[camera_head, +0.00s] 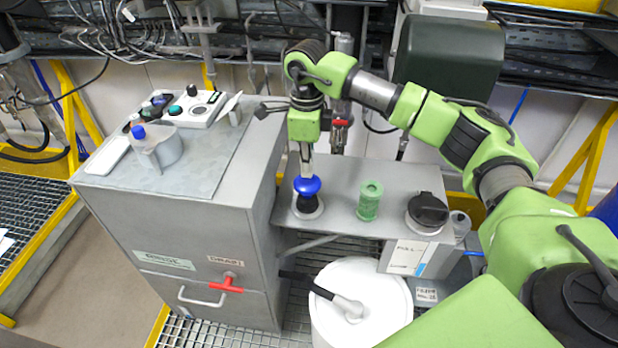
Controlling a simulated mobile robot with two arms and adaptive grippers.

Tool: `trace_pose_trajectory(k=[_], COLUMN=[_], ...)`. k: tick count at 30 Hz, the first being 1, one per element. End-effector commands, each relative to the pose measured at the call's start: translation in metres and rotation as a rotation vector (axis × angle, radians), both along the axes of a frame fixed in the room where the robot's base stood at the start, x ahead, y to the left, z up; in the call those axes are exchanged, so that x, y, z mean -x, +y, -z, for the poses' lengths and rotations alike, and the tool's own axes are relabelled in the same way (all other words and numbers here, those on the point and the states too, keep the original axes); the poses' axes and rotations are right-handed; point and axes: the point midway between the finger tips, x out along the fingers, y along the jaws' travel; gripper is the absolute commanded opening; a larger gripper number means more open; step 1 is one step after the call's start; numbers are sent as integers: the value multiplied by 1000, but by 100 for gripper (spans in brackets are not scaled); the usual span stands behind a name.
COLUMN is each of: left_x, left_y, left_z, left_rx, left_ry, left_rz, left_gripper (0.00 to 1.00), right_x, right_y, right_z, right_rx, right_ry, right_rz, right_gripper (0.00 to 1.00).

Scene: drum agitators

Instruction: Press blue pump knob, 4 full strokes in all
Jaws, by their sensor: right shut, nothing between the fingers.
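The blue pump knob (308,185) is a round blue cap on a black bellows-like base, on the grey metal shelf (340,198) right of the cabinet. My right gripper (306,172) points straight down from the green arm. It is shut and empty, with its fingertips at the top of the knob. The tips look to be touching the knob or just above it; I cannot tell which. My left gripper does not show in the head view.
A green ribbed cylinder (369,200) and a black-capped container (427,212) stand right of the knob. A grey cabinet (190,235) with a red drain valve (226,284) is on the left. A white drum (360,300) stands below. A control box (193,108) sits on the cabinet.

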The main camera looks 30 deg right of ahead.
Motion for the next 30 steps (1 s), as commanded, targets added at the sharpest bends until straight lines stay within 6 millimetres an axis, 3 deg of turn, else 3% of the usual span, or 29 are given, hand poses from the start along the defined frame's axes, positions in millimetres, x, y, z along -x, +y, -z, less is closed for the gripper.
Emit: trace_pose_trajectory(k=[8, 24, 30], left_x=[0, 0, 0], left_y=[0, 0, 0], left_z=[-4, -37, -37], left_rx=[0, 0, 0], left_ry=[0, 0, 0], left_rz=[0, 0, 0], left_gripper=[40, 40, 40], right_x=[0, 0, 0], right_y=[0, 0, 0], right_z=[-6, -58, -60], right_rx=[0, 0, -1], right_ry=[-1, 0, 1], right_rz=[0, 0, 0], right_gripper=[0, 0, 0])
